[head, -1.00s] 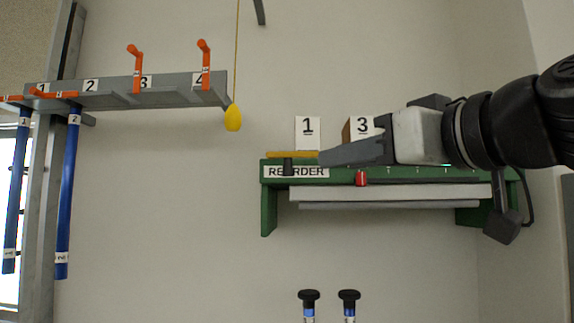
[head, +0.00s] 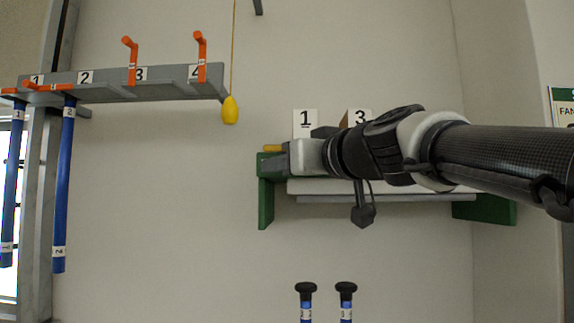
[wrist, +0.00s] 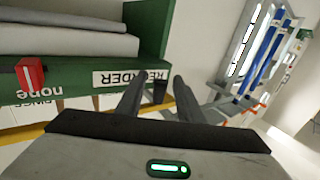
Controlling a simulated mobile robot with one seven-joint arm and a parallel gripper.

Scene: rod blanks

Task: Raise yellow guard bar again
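The yellow guard bar (head: 272,148) lies low along the top front edge of the green REORDER rack (head: 265,205). Only its left end shows in the head view, as my arm covers the rest. In the wrist view, parts of the bar (wrist: 20,137) show beyond my gripper. My gripper (wrist: 157,82) is open at the rack's left end, its fingers apart. A short black handle (wrist: 160,92) shows between the fingers in the wrist view, beside the REORDER label. I cannot tell whether the fingers touch it.
A red tab (wrist: 31,73) sits on the rack front. Cards 1 (head: 305,122) and 3 (head: 358,117) stand behind the bar. A yellow pull (head: 230,109) hangs left of the rack. A grey rail (head: 150,88) with orange hooks and blue rods is at left. Two black-capped rods stand below.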

